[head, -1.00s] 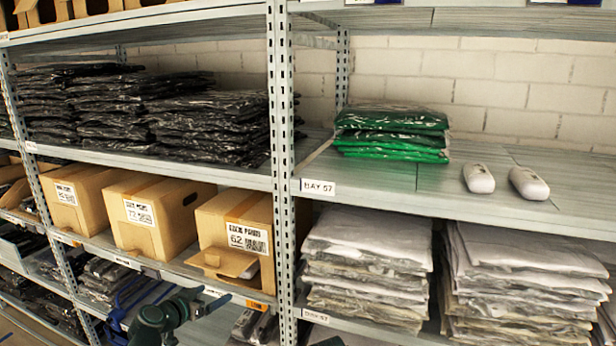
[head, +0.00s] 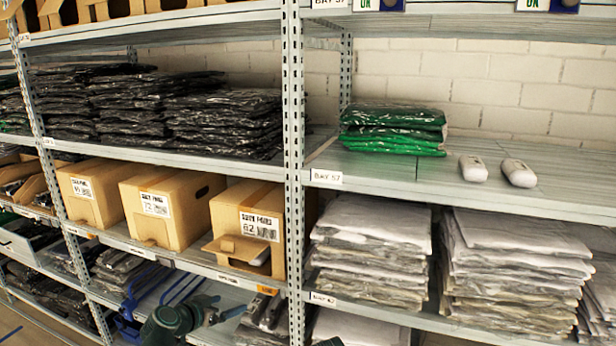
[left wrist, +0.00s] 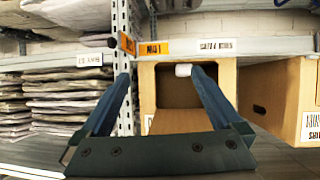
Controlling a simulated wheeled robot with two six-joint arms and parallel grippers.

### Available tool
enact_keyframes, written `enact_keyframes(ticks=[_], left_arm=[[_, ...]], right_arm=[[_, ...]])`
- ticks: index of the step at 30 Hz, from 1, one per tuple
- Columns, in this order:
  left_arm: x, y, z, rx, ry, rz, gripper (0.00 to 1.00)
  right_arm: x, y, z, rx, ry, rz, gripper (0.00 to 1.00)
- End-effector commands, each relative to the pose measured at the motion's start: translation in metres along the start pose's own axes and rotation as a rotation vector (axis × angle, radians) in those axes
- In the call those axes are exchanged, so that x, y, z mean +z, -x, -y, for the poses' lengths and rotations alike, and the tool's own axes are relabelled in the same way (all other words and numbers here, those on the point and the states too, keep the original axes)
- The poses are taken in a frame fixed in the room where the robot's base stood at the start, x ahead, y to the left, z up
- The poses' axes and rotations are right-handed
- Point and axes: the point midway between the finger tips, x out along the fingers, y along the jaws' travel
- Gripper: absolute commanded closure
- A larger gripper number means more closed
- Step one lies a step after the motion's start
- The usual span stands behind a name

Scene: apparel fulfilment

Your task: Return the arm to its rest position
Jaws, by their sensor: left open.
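The gripper appears apart from the box and shelf. My right gripper cannot be seen.
A steel upright (head: 293,170) divides the bays. Grey bagged stacks (head: 370,255) fill the right lower shelf. Green bagged garments (head: 393,130) and two white devices (head: 473,168) (head: 518,172) lie above. Black bagged stacks (head: 225,123) are at left. A blue object (head: 130,310) is at lower left.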

Motion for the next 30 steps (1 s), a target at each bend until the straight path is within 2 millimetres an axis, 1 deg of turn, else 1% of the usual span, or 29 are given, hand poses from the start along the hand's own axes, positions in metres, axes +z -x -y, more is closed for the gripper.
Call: enact_keyframes(ticks=[1, 5, 8, 11, 14, 15, 16, 18, 19, 21, 24, 27, 30], left_arm=[[0.004, -0.003, -0.011, 0.019, 0.000, 0.021, 0.01], [0.017, -0.010, -0.041, 0.071, 0.006, 0.097, 0.01], [0.032, -0.014, -0.071, 0.115, 0.011, 0.181, 0.01], [0.051, -0.016, -0.106, 0.159, 0.018, 0.292, 0.01], [0.081, -0.012, -0.149, 0.192, 0.023, 0.455, 0.01], [0.096, -0.007, -0.168, 0.195, 0.023, 0.537, 0.01], [0.107, -0.002, -0.181, 0.191, 0.022, 0.602, 0.01], [0.132, 0.013, -0.207, 0.158, 0.021, 0.752, 0.01], [0.142, 0.020, -0.216, 0.135, 0.020, 0.811, 0.01], [0.159, 0.036, -0.229, 0.069, 0.017, 0.925, 0.01], [0.175, 0.057, -0.239, -0.032, 0.013, 1.039, 0.01], [0.183, 0.071, -0.243, -0.115, 0.009, 1.104, 0.01], [0.186, 0.078, -0.244, -0.163, 0.009, 1.133, 0.01]], right_arm=[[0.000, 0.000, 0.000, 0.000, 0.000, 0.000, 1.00], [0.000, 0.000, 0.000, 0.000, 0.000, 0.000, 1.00], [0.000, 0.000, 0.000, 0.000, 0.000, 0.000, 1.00], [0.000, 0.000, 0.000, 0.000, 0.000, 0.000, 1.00], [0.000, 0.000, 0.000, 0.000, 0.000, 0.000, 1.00], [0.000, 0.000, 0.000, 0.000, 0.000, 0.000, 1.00], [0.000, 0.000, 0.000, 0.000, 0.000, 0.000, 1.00], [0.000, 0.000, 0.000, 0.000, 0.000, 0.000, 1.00], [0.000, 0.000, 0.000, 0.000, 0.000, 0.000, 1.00], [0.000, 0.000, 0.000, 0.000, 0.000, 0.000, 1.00], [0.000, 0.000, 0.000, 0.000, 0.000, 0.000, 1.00], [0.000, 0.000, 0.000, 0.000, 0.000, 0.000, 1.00], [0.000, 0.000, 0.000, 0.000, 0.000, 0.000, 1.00]])
